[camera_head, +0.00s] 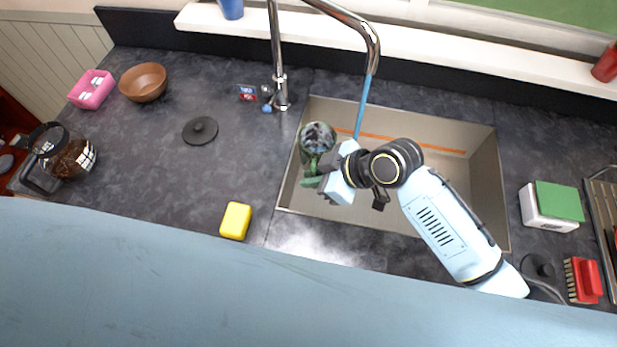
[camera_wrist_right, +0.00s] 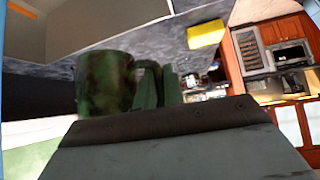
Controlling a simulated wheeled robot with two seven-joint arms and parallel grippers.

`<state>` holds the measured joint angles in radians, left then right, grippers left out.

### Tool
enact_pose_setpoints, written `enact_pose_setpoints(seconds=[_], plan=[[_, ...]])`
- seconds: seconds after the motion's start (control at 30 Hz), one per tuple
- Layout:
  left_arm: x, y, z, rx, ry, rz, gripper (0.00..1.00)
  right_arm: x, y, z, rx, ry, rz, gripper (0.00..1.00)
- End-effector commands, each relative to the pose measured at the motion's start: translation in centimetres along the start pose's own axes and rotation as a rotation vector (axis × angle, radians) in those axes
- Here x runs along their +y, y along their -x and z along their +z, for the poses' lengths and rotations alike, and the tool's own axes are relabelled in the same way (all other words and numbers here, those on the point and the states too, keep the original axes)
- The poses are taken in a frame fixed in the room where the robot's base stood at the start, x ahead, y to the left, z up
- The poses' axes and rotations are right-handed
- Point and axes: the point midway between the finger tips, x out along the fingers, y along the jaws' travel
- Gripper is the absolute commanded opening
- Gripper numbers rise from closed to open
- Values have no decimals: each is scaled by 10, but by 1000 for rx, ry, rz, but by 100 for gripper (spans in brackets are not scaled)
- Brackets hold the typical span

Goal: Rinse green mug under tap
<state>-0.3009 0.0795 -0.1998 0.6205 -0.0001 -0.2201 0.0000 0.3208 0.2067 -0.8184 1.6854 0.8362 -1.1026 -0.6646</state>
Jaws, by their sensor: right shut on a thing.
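The green mug (camera_head: 318,137) is over the left part of the sink (camera_head: 440,150), its dark, whitish-streaked opening facing the head camera. In the right wrist view the mug (camera_wrist_right: 103,84) looks blotched with dark stains. My right gripper (camera_head: 324,176) is shut on the mug on its handle side; the fingers partly hide the handle. The chrome tap (camera_head: 277,60) arches over the sink. A blue water stream (camera_head: 362,105) falls from its spout, to the right of the mug and apart from its opening in the picture. The stream's lower end is hidden behind my gripper. My left gripper is not in view.
A yellow sponge (camera_head: 235,220) lies on the counter left of the sink. A dark round lid (camera_head: 200,130), brown bowl (camera_head: 143,82), pink box (camera_head: 92,89) and glass coffee pot (camera_head: 70,155) stand farther left. A green-and-white sponge or box (camera_head: 553,205) and red brush (camera_head: 583,280) are right.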

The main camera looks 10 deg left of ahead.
Motion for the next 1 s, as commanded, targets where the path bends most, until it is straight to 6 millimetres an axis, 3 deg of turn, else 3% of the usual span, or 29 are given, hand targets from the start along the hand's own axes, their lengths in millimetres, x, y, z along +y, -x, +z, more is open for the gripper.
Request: enact_pose_setpoints(seconds=[1.0], plan=[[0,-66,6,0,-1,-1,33,90,17,46,0,1,5,0]])
